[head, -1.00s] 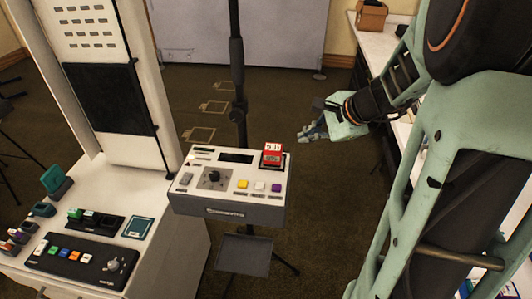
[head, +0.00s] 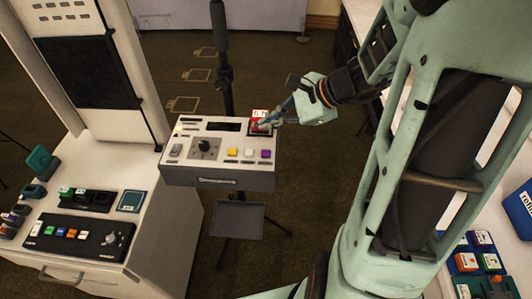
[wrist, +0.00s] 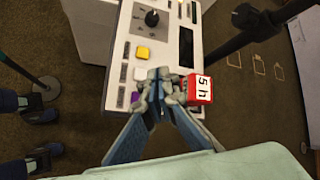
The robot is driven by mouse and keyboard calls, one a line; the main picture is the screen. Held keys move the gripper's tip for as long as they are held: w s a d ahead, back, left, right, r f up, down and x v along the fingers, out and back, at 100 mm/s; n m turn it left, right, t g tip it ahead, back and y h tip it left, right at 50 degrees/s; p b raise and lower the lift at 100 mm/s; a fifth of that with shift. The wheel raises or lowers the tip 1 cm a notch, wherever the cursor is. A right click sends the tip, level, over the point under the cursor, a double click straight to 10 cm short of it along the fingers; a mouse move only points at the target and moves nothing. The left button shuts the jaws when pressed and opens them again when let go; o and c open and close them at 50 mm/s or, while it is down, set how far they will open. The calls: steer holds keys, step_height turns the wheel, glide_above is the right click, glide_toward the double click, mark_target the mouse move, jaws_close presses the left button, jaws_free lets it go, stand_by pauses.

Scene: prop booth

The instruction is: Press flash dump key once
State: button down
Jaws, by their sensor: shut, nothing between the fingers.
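The grey-white control box (head: 215,182) stands on a stand in the middle of the head view. Its top has a yellow key (head: 232,152), a white key (head: 249,153) and a purple key (head: 266,154) in a row, which also show in the wrist view. Key labels are too small to read, so I cannot tell which is flash dump. My gripper (head: 263,126) is shut and empty at the box's far right corner. In the wrist view its fingertips (wrist: 160,88) hang over the panel, between the key row and a red block (wrist: 199,88) marked "5 h". Contact is unclear.
The box also has a black knob (head: 205,146) and a dark display (head: 217,125). A black pole (head: 223,65) rises behind it. A white cabinet (head: 165,225) with more control panels stands left.

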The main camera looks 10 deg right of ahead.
mark_target(268, 154)
step_height(268, 154, down, 8)
steer(key=b, duration=0.6)
steer(key=shift+f, duration=0.15)
stand_by(1.0)
steer(key=shift+f+b, duration=0.3)
steer(key=shift+b, duration=0.25)
steer(key=shift+f+b, duration=0.5)
stand_by(0.4)
steer(key=shift+r, duration=0.1)
steer(key=shift+r+p, duration=0.65)
steer(key=shift+r, duration=0.15)
step_height(268, 154, up, 5)
steer(key=p, duration=0.4)
steer(key=shift+r, duration=0.1)
